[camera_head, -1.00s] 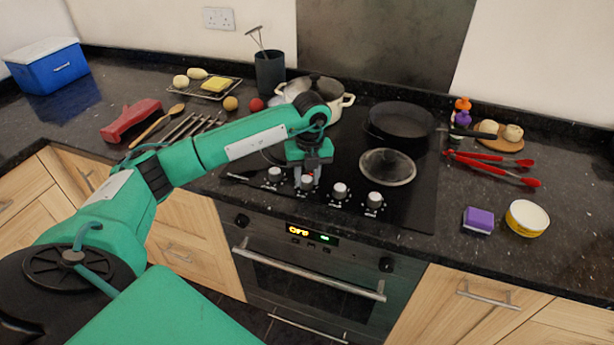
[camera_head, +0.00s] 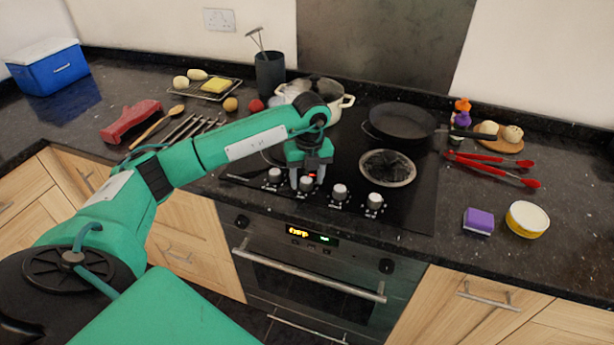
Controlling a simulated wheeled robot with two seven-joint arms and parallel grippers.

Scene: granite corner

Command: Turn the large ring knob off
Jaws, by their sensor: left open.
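A row of several silver-topped knobs runs along the front of the black hob (camera_head: 415,205). The knobs include a far-left one (camera_head: 274,175), a second one (camera_head: 306,184), a third one (camera_head: 340,191) and a far-right one (camera_head: 375,201). No label shows which is the large ring knob. My left gripper (camera_head: 307,180) points down at the second knob, with its open fingers on either side of it. I cannot tell whether they touch it. A small red glow shows beside the gripper. My right gripper is not in view.
A dark frying pan (camera_head: 401,122) stands behind a round, glassy disc (camera_head: 387,168) on the hob. A cream pot (camera_head: 346,100) stands behind my arm. Red tongs (camera_head: 490,168), a purple sponge (camera_head: 478,220) and a yellow tub (camera_head: 527,219) lie right. The oven (camera_head: 310,270) is below.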

